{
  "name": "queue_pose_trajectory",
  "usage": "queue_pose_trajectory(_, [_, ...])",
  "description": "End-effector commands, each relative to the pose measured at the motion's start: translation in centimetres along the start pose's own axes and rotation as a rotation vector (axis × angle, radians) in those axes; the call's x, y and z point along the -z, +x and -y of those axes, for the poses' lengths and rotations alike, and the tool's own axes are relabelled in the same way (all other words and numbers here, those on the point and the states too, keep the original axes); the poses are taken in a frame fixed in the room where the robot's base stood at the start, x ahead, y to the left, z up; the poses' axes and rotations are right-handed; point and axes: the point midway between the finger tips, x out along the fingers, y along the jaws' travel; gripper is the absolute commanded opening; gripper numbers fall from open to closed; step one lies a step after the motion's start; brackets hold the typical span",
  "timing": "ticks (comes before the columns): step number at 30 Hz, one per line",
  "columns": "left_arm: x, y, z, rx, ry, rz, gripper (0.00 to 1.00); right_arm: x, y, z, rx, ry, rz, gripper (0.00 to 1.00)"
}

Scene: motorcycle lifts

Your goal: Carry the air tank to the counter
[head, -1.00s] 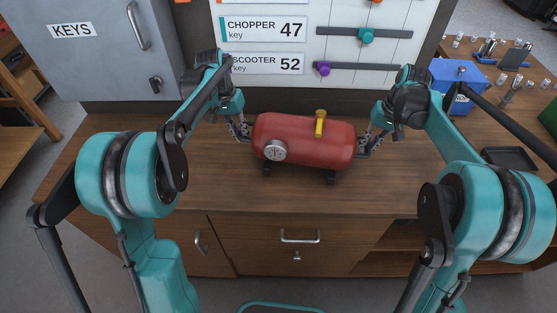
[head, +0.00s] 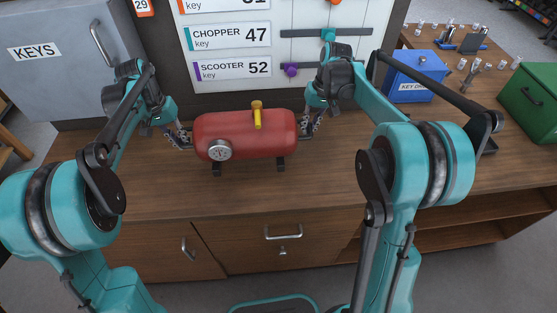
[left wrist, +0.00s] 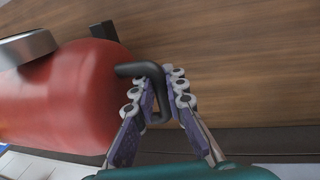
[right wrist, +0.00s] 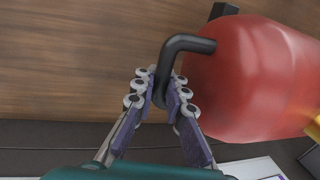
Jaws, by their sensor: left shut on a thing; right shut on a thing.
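The red air tank (head: 262,138), with a round gauge (head: 220,150) and a yellow valve (head: 257,115), is level over the wooden counter (head: 300,190). I cannot tell whether its dark feet touch the top. My left gripper (head: 184,138) is shut on the black handle (left wrist: 150,72) at the tank's left end. My right gripper (head: 305,130) is shut on the black handle (right wrist: 180,48) at its right end. The left wrist view shows the left gripper (left wrist: 157,95) around its handle, and the right wrist view shows the right gripper (right wrist: 160,92) around the other.
A grey key cabinet (head: 60,60) stands behind at the left. A white key board (head: 230,45) stands behind the tank. A blue box (head: 413,80) and a green box (head: 530,100) are at the right. The counter's front strip is clear.

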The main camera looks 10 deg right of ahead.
Motion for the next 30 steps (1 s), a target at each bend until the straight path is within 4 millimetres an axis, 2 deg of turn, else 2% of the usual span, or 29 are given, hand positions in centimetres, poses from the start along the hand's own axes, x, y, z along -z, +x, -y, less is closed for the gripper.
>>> queue_pose_trajectory(11, [0.0, 1.0, 0.3, 0.002, -0.001, 0.000, 0.00, 0.0, 1.0, -0.3, -0.001, 0.001, 0.000, 0.00])
queue_pose_trajectory(30, [0.0, 4.6, 1.0, 0.002, -0.001, 0.000, 0.00, 0.0, 4.6, -1.0, -0.001, 0.001, 0.000, 0.00])
